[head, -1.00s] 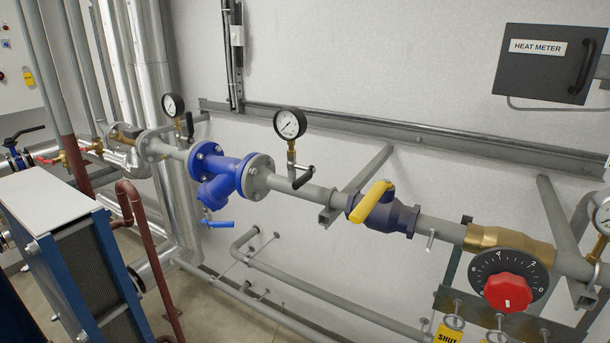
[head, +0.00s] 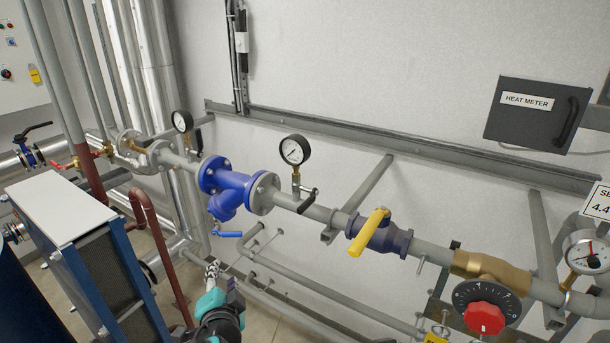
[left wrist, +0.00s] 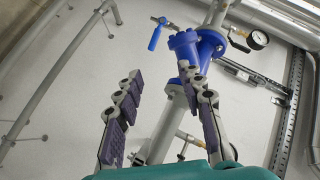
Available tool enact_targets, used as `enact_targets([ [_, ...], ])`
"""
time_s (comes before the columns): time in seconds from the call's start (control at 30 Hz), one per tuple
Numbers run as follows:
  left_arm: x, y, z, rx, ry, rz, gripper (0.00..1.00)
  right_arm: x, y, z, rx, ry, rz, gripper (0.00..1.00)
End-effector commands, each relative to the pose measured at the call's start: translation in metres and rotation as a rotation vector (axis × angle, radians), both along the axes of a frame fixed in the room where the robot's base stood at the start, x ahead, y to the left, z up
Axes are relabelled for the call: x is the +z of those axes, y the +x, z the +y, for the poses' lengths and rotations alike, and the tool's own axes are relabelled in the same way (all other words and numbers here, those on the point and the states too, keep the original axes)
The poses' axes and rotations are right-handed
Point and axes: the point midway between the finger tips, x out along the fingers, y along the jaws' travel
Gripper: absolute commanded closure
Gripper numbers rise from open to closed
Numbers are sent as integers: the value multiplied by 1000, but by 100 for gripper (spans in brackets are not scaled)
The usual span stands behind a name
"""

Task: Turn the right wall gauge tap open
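Three round gauges show along the wall pipe in the head view. The middle gauge (head: 295,150) stands on a short brass stem whose tap has a dark lever (head: 307,201) slanting up to the right. The far-right gauge (head: 590,250) is cut by the picture edge, with a brass stem below it. My left gripper (head: 212,270) is low in the head view, below and left of these gauges, in front of the lower pipes. In the left wrist view its fingers (left wrist: 168,105) are apart with nothing between them. A brass fitting (left wrist: 184,135) shows behind the fingers. My right gripper is not in view.
The blue strainer (head: 230,187) with its blue lever (head: 227,234), a yellow-handled valve (head: 370,232) and a red dial knob (head: 484,318) line the pipe. A plate exchanger (head: 65,210) and a red-brown pipe (head: 158,250) stand at left.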

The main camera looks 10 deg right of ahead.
Motion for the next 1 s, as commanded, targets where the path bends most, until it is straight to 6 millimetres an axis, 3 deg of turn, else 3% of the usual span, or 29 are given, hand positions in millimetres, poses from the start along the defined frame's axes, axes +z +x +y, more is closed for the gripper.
enact_targets([
  [0.03,42,13,-33,-95,102,-68,61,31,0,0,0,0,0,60],
  [0.1,73,23,-74,-211,237,-157,61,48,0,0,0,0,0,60],
  [0.2,100,26,-124,-342,385,-254,61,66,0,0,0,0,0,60],
  [0.3,111,25,-157,-426,480,-314,61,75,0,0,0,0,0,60],
  [0.47,114,29,-175,-467,533,-346,61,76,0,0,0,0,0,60],
  [0.8,113,80,-188,-464,530,-344,61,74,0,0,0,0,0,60],
  [1.0,113,96,-192,-464,529,-344,61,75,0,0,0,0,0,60],
])
